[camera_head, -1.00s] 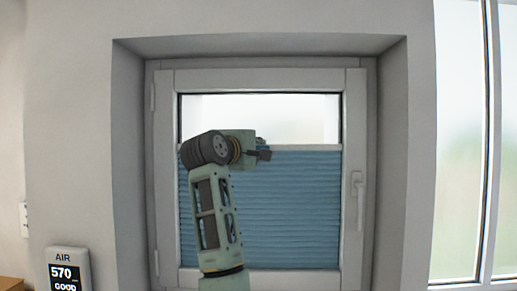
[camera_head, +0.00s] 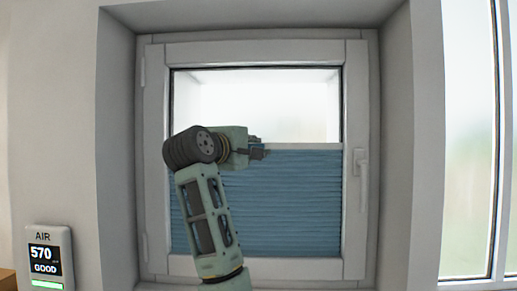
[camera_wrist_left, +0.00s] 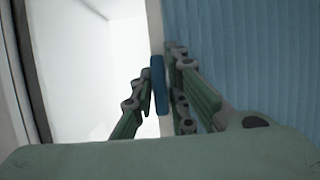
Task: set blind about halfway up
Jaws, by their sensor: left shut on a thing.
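The blue pleated blind (camera_head: 300,200) covers a little over the lower half of the window pane, with bare bright glass above it. Its pale top rail (camera_head: 310,146) runs level across the pane. My left gripper (camera_head: 264,149) is at the middle of this rail. In the left wrist view, the fingers (camera_wrist_left: 160,90) are shut on a small blue tab (camera_wrist_left: 158,82) at the rail, with the blind's pleats (camera_wrist_left: 240,60) to the right. My left arm hides part of the blind's left side. My right gripper is not in view.
The white window frame (camera_head: 355,90) sits in a deep grey recess, with a handle (camera_head: 361,180) on its right side. An air monitor (camera_head: 47,258) reading 570 GOOD is on the wall at lower left. Another tall window (camera_head: 470,150) is at right.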

